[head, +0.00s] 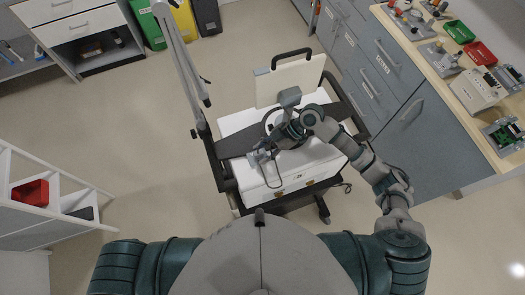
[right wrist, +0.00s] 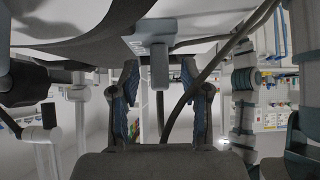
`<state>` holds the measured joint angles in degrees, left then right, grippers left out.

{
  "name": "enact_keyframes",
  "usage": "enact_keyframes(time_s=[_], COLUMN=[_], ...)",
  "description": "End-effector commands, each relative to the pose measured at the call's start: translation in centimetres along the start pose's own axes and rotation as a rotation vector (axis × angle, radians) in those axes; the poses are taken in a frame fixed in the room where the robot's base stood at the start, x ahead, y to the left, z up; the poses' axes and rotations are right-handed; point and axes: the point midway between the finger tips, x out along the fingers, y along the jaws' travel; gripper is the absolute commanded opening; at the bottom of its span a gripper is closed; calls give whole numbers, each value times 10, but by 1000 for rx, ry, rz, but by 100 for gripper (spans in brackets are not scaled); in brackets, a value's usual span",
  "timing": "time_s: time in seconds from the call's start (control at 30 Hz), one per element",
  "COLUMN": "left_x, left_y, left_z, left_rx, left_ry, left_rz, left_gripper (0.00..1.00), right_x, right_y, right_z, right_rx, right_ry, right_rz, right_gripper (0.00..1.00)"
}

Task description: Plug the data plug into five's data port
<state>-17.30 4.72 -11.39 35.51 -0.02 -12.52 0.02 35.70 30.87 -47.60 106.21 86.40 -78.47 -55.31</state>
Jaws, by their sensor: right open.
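A white ventilator (head: 310,168) sits on a dark-framed wheeled cart, with small orange-yellow fittings on its near side. My right gripper (head: 258,157) is over the left part of its top, and my right arm crosses the ventilator. In the right wrist view my right gripper (right wrist: 159,75) is open, its two blue-padded fingers apart. A grey block (right wrist: 158,66) hangs between the fingertips; I cannot tell whether it is the data plug. A dark cable (right wrist: 205,75) runs diagonally past the right finger. The data port and the number five are not readable. My left gripper is out of view.
A counter (head: 440,70) with red and green trays runs along the right. White shelving (head: 50,212) stands at left. Floor between is clear.

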Motion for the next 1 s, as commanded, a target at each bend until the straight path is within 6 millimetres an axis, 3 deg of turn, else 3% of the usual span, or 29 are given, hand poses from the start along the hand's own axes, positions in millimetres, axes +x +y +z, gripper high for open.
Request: enact_keyframes(time_s=[0.53, 0.7, 1.0], left_x=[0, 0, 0], left_y=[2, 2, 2], left_z=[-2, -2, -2], left_rx=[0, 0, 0], left_ry=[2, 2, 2], left_rz=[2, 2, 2], left_gripper=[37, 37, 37], right_x=[-103, -116, -117], right_y=[1, 1, 1], right_z=[2, 1, 1], right_rx=[0, 0, 0], right_ry=[-1, 0, 0], right_rz=[2, 0, -1], right_gripper=[46, 46, 46])
